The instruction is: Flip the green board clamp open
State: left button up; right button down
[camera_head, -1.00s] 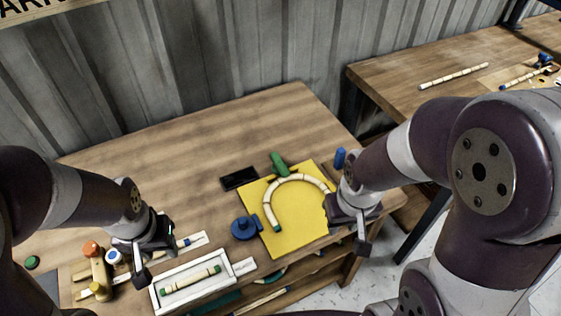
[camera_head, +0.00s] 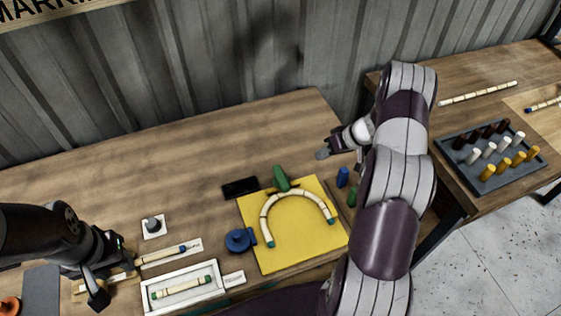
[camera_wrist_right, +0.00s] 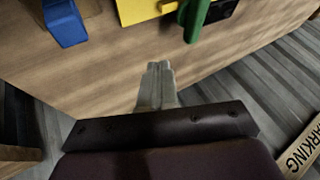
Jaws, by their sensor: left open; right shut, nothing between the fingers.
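The green board clamp (camera_head: 281,178) sits at the far edge of the yellow board (camera_head: 280,255), by the top of the bent rattan arch (camera_head: 298,194). In the right wrist view the green clamp (camera_wrist_right: 196,14) shows at the top, ahead and right of the fingertips. My right gripper (camera_head: 323,152) is shut and empty, beyond the board's far right corner and apart from the clamp. Its closed fingers also show in the right wrist view (camera_wrist_right: 158,68). My left gripper (camera_head: 98,288) is open at the lower left, far from the clamp; its fingertips are partly hidden.
A blue clamp (camera_head: 240,240) is at the board's left edge. Blue (camera_head: 343,177) and green pegs stand right of the board. A black block (camera_head: 240,187) lies left of the green clamp. A white tray (camera_head: 150,303) holds a rattan piece. The table's back left is clear.

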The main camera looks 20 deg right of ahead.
aim_at(281, 180)
jog(key=p+x, duration=0.2)
jog(key=x, duration=0.8)
jog(key=shift+a+r+p, duration=0.1)
jog(key=shift+p, duration=0.2)
jog(key=a+p, duration=0.2)
jog(key=a, duration=0.1)
jog(key=shift+a+r, duration=0.1)
jog(key=shift+a, duration=0.4)
jog(key=shift+w, duration=0.1)
jog(key=shift+w, duration=0.1)
